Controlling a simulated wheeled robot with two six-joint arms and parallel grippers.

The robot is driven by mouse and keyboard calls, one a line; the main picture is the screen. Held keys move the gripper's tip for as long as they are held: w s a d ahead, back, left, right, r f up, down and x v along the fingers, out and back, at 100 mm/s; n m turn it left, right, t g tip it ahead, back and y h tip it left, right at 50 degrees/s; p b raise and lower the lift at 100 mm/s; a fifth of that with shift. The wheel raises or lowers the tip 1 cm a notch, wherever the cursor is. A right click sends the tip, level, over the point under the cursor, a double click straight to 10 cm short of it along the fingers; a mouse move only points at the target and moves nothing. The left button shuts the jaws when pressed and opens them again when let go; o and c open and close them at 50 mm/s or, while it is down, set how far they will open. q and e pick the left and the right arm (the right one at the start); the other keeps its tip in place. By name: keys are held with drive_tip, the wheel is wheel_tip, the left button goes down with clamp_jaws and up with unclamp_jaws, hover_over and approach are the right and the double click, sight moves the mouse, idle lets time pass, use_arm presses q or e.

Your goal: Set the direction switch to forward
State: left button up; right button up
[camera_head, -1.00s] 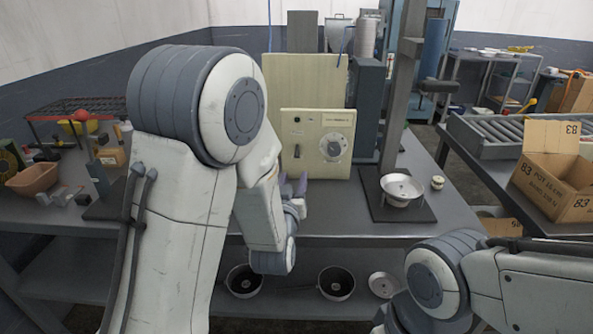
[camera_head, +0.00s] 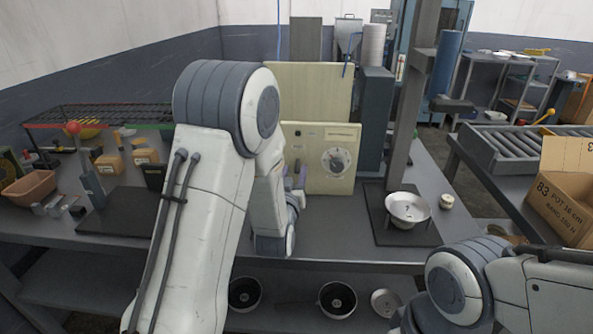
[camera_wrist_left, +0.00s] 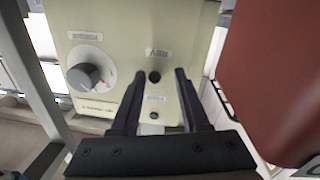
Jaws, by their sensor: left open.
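The cream control box (camera_head: 312,181) stands on the bench, with a round dial (camera_head: 336,160) on its face. My left gripper (camera_head: 294,178) is at the left part of this face, partly hidden by my own arm. In the left wrist view the box (camera_wrist_left: 120,22) appears turned over, with the dial (camera_wrist_left: 88,76) at left. There the left gripper (camera_wrist_left: 160,78) is open, its dark fingers pointing at the panel. A small black round control (camera_wrist_left: 154,77) shows between the fingertips, and another (camera_wrist_left: 153,115) nearer the palm. I cannot tell which is the direction switch or its setting.
A metal bowl (camera_head: 407,207) sits on a dark stand to the right of the box. Dark pans (camera_head: 337,299) lie on the lower shelf. A wire rack (camera_head: 100,115) and small boxes are at left. A cardboard box (camera_head: 560,200) is at far right.

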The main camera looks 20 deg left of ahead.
sight(298, 163)
use_arm(q)
drive_tip(key=shift+d, duration=0.2)
drive_tip(key=shift+w+d, duration=0.1)
drive_tip(key=shift+d, duration=0.05)
clamp_jaws()
drive_tip(key=shift+r+p, duration=0.3)
drive_tip(key=shift+p, duration=0.4)
drive_tip(key=r+g+p, duration=0.1)
drive_tip(key=g+p, duration=0.2)
drive_tip(key=p, duration=0.3)
drive_tip(key=r+g+h+p, duration=0.1)
drive_tip(key=g+p, duration=0.2)
drive_tip(key=p, duration=0.3)
drive_tip(key=r+g+h+p, duration=0.1)
drive_tip(key=r+g+p, duration=0.1)
drive_tip(key=p, duration=0.5)
drive_tip(key=shift+w+n+g, duration=0.3)
drive_tip(key=shift+g, duration=0.5)
drive_tip(key=shift+a+f+g+h+p, duration=0.1)
drive_tip(key=shift+a+g+h+p, duration=0.15)
drive_tip(key=shift+g+p, duration=0.4)
